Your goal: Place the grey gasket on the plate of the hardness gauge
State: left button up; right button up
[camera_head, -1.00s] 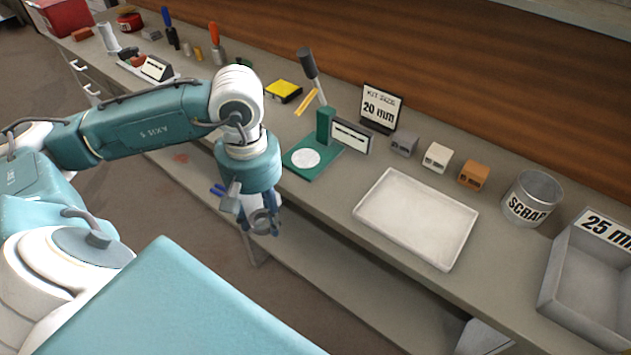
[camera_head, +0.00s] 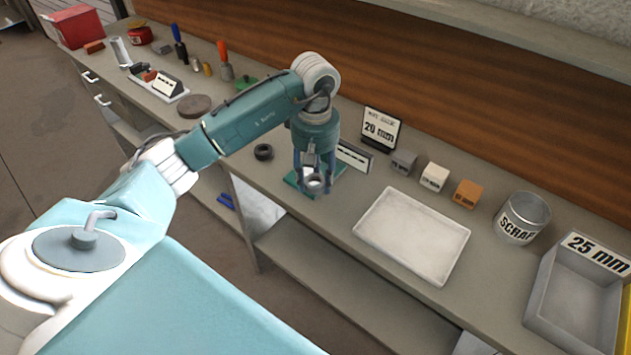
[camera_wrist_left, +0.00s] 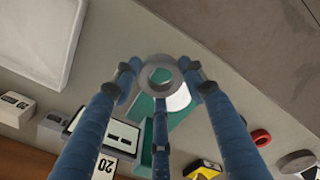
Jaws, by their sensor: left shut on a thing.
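My left gripper (camera_head: 315,181) is shut on the grey gasket (camera_head: 315,190), a thick ring with an open hole. The gripper hangs fingers down over the hardness gauge. The gauge has a green base (camera_head: 294,181) and a dark-framed display (camera_head: 355,157); my gripper hides most of the base in the head view. In the left wrist view the gasket (camera_wrist_left: 160,61) sits between the fingertips, with part of the gauge's round white plate (camera_wrist_left: 181,99) showing beyond it. The gasket appears above the plate; the exact gap cannot be told. My right gripper is not in view.
A white tray (camera_head: 413,238) lies right of the gauge. Behind it stand a 20 mm sign (camera_head: 381,129) and grey (camera_head: 403,161), white (camera_head: 434,177) and orange (camera_head: 467,194) blocks. The scrap can (camera_head: 523,216) is farther right. A dark ring (camera_head: 263,152) lies left of the gauge.

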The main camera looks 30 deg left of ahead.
aim_at(315, 180)
pick_arm(q)
jog(key=shift+f, duration=0.2)
notch_tip(315, 180, down, 2)
jog(key=shift+f+p, duration=0.1)
jog(key=shift+p, duration=0.7)
jog(key=shift+f, duration=0.45)
jog(key=shift+f, duration=0.15)
jog(key=o, duration=1.2)
